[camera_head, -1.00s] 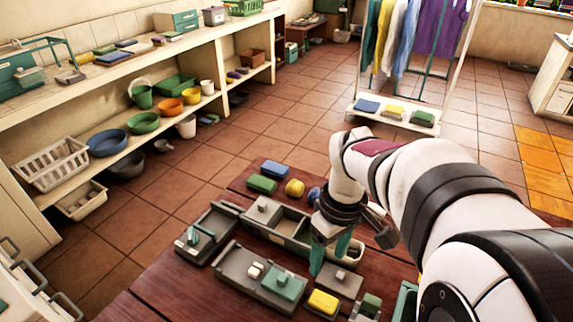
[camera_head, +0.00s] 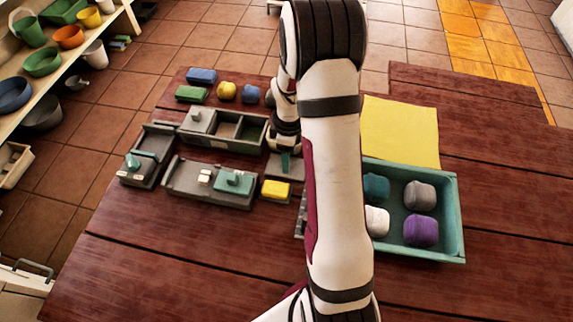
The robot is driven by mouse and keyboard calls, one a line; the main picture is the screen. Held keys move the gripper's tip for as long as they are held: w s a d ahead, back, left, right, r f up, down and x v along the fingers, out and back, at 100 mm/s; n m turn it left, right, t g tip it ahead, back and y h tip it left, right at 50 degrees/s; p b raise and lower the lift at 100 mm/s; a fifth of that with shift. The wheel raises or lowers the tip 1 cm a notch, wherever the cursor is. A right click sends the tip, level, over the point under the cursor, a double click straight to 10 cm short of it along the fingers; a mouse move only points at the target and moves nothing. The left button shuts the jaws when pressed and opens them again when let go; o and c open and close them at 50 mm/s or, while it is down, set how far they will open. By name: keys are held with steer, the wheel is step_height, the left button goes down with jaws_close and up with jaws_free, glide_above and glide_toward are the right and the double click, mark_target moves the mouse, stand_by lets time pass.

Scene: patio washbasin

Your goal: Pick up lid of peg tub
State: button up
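My gripper (camera_head: 285,160) is largely hidden behind my own wrist and arm. A teal piece, likely a finger, shows over a flat grey square plate (camera_head: 298,170), which may be the lid of the peg tub. Touching or apart, I cannot tell. A pale, rounded rim (camera_head: 292,141) just behind it may be the peg tub; my wrist covers most of it. Whether the fingers are open or shut on anything is hidden.
Right of my arm are a teal tray (camera_head: 455,215) with rolled cloths and a yellow cloth (camera_head: 400,130). The table's right side is clear.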

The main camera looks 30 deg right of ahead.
steer(key=shift+f, duration=0.8)
jaws_close()
step_height(320, 180, up, 9)
steer(key=shift+w+f, duration=0.1)
steer(key=w+d+r, duration=0.4)
steer(key=w, duration=0.2)
step_height(320, 180, down, 7)
steer(key=shift+w+a+r, duration=0.15)
